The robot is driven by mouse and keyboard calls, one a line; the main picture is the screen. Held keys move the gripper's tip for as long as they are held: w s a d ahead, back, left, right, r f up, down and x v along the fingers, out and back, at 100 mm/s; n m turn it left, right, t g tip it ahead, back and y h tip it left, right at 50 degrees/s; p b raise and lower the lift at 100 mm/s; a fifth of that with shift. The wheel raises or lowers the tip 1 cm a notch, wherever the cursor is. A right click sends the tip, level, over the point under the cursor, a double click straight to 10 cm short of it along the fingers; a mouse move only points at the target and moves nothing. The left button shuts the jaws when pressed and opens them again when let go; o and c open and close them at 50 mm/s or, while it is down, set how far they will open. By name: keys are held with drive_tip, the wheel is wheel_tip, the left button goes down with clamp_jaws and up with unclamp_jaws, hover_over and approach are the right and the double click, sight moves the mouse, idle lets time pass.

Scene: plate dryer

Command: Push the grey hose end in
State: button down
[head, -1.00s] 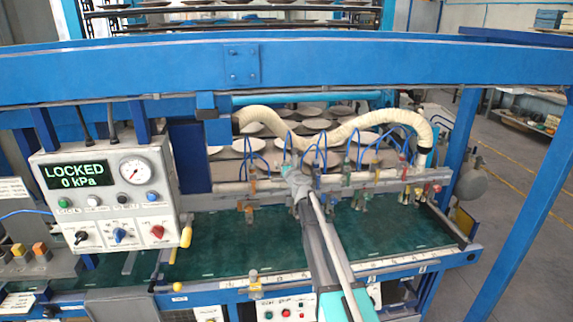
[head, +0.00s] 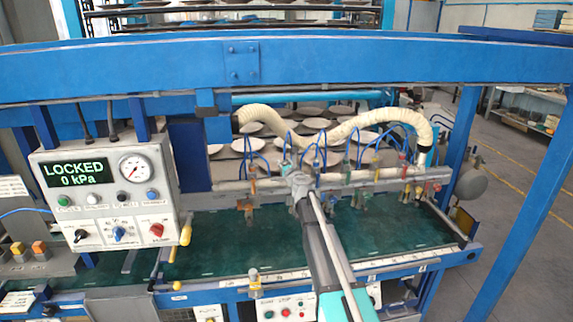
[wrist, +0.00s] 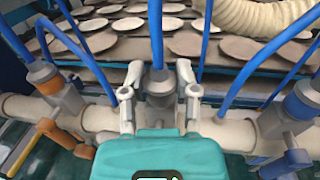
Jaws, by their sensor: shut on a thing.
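The grey hose end (wrist: 159,84) is a grey collar at the foot of a blue hose (wrist: 155,32). It stands upright between my fingertips in the wrist view, above the beige pipe (wrist: 98,118). My gripper (wrist: 158,92) is shut on it, one finger on each side. The teal body of my gripper hides the part below, so I cannot tell how deep the end sits. In the head view my gripper (head: 300,182) is over the pipe, and my arm covers the hose end. The panel display (head: 67,174) reads LOCKED and 0 kPa.
A fitting with an orange lever (wrist: 50,130) stands at left, and a blue-collared fitting (wrist: 300,105) at right. Other blue hoses rise close by. A thick cream hose (head: 350,125) arches behind, before racks of plates. A blue beam (head: 350,62) crosses above.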

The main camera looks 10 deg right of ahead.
drive_tip(key=shift+s+f, duration=0.1)
drive_tip(key=shift+f, duration=0.05)
drive_tip(key=shift+c, duration=1.8)
unclamp_jaws()
drive_tip(key=s+d, duration=0.2)
drive_tip(key=s, duration=0.9)
drive_tip(key=shift+s, duration=0.3)
drive_tip(key=shift+a, duration=0.1)
